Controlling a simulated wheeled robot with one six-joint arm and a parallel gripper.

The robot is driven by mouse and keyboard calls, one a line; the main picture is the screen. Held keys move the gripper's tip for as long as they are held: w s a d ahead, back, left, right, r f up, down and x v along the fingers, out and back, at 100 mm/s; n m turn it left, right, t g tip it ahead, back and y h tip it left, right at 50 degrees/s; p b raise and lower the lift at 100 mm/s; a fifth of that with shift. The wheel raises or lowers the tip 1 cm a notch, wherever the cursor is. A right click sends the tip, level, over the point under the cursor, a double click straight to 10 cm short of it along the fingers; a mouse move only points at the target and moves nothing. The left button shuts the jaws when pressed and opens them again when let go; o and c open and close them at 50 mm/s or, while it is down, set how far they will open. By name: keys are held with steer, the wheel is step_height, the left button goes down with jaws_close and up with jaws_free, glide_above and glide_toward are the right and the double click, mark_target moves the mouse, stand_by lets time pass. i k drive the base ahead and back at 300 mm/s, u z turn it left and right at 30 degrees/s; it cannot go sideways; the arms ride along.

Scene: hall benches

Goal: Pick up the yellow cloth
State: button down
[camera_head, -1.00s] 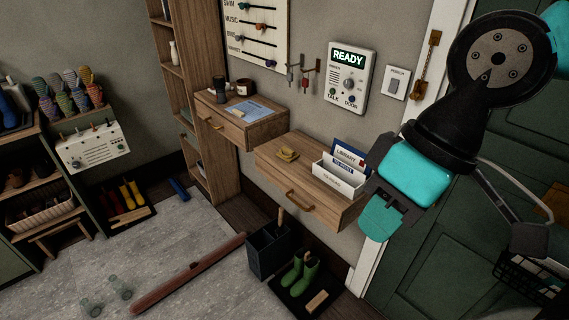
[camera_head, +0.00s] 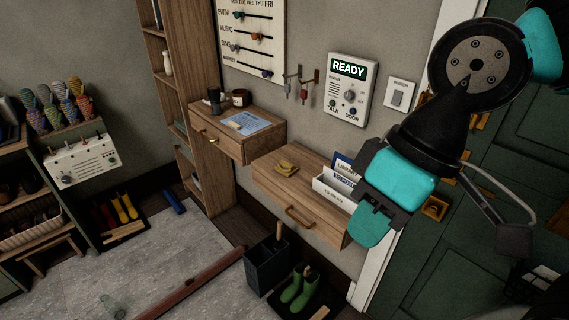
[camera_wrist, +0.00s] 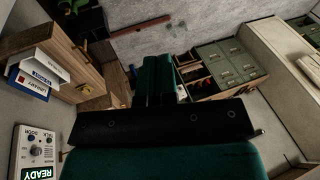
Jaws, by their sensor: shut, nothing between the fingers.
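My gripper (camera_head: 372,228) is shut and empty, with teal fingers, at the right end of that drawer. In the wrist view my shut fingers (camera_wrist: 160,80) point over the floor. The drawer and letter holder show at the left there. I cannot make out the cloth for sure in that view.
A left drawer unit (camera_head: 238,146) holds a dark cup, a jar and a blue paper. A READY panel (camera_head: 349,88) hangs on the wall above. Below stand a dark bin (camera_head: 267,262) and green boots (camera_head: 298,287). A green door (camera_head: 440,265) is at the right.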

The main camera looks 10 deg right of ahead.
mark_target(286, 169)
steer(key=z, duration=0.3)
steer(key=k, duration=0.3)
steer(key=u, duration=1.5)
steer(key=i, duration=1.8)
steer(key=z, duration=0.7)
steer(key=i, duration=0.6)
steer(key=z, duration=0.4)
